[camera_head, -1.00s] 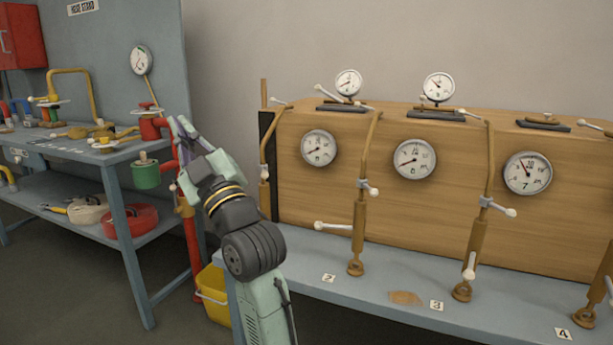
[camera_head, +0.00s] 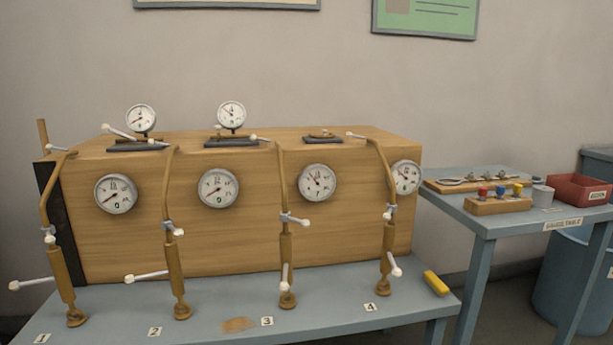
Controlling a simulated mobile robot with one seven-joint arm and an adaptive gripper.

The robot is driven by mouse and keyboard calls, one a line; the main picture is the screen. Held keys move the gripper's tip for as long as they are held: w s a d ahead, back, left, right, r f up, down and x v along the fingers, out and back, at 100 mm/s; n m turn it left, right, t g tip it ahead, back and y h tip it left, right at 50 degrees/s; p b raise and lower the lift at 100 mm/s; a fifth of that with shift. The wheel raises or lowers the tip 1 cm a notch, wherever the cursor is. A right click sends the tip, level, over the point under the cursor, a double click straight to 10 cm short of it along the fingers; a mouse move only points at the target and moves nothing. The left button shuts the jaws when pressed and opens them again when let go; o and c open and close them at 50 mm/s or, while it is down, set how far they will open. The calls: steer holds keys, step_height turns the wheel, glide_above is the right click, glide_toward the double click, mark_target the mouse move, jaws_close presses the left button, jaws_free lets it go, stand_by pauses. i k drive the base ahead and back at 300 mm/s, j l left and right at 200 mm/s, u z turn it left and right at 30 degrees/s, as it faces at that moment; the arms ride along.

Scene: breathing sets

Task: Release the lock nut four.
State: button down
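Several brown breathing sets stand in a row on a grey-blue bench (camera_head: 215,325) against a wooden panel (camera_head: 250,240), with number cards 1 to 4 before them. Set four (camera_head: 387,245) is the rightmost, behind card 4 (camera_head: 370,307). A grey collar with a white-knobbed lever (camera_head: 391,209), possibly its lock nut, sits midway up its tube. A lower white-tipped lever (camera_head: 395,268) hangs near its base. A gauge (camera_head: 406,177) on the panel is partly behind its tube. My gripper is not in view.
A yellow block (camera_head: 436,283) lies at the bench's right end. A blue barrel (camera_head: 570,275) stands beneath. A brown stain (camera_head: 239,325) marks the bench near card 3.

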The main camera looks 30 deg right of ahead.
mark_target(387, 216)
steer(key=l+z, duration=0.1)
steer(key=z, duration=0.3)
steer(key=l+z, duration=0.1)
steer(key=z, duration=0.3)
steer(key=l+z, duration=0.1)
steer(key=z, duration=0.3)
